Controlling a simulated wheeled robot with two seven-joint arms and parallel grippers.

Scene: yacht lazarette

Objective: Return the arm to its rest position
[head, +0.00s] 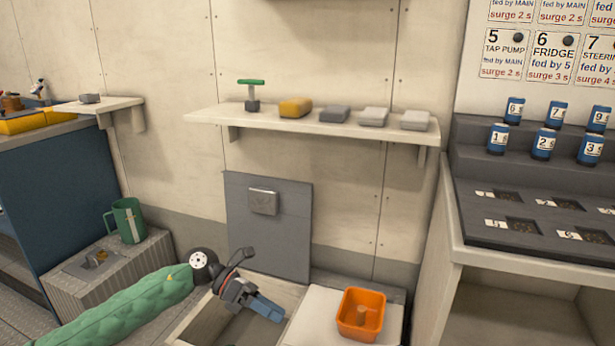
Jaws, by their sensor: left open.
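My left gripper (264,306) is in the lower middle of the head view, with dark body parts and blue-grey fingers angled down to the right. It is open, and I see nothing held in it. It appears over an open pale-walled bin (203,318), to the left of an orange tub (376,318). Its height above the bin is hard to tell. My right gripper is not in view.
The orange tub stands on a pale lid (312,322) at right. A wall shelf (207,117) above bears a green-handled tool (251,94), a yellow block (295,108) and several grey blocks. A green mug (127,220) stands left; a counter with blue cans (544,145) is right.

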